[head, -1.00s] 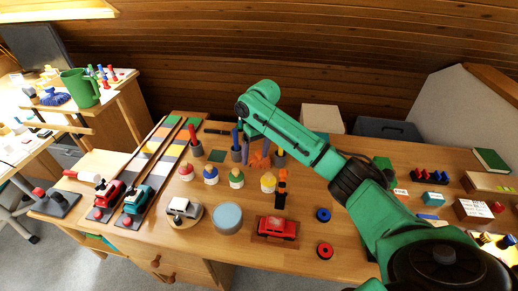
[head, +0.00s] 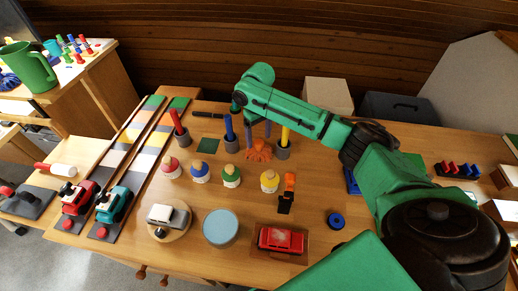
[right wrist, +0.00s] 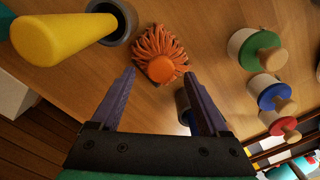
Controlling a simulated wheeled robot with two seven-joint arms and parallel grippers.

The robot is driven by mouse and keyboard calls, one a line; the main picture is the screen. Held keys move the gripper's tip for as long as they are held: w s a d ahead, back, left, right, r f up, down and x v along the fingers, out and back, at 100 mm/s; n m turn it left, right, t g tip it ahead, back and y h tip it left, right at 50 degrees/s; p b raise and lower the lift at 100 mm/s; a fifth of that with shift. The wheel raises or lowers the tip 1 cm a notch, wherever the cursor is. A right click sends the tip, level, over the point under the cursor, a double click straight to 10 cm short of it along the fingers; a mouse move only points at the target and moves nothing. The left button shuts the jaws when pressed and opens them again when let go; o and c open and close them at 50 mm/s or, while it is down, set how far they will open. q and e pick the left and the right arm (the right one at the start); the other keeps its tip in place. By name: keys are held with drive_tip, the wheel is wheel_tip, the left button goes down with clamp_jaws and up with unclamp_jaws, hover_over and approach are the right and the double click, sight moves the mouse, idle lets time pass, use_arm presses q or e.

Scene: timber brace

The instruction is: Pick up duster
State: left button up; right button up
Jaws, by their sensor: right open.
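The duster, an orange fringed tuft with a round top (head: 259,152), lies on the wooden table among the coloured peg cups. My right gripper (head: 259,132) is open and empty, pointing down just above and behind it. In the right wrist view the duster (right wrist: 162,56) lies ahead of and between the two purple fingertips (right wrist: 159,76), apart from them. Its fringe spreads on the tabletop. My left gripper is not in view.
Grey cups with a yellow peg (head: 284,138) and a blue peg (head: 230,135) flank the duster closely. Several bottle-like figures stand in front, including a yellow one (head: 269,181). A red car (head: 281,240) and a blue disc (head: 221,228) are nearer the front edge.

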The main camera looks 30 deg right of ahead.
drive_tip(key=f, duration=0.3)
drive_tip(key=shift+s, duration=0.25)
drive_tip(key=shift+f, duration=0.25)
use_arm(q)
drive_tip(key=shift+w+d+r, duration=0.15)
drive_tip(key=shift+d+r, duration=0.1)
use_arm(e)
clamp_jaws()
drive_tip(key=shift+w+r, duration=0.1)
wheel_tip(320, 180, up, 13)
use_arm(q)
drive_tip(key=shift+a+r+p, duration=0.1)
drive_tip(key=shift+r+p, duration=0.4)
drive_tip(key=shift+p, duration=0.1)
use_arm(e)
wheel_tip(320, 180, up, 7)
hover_over(259, 142)
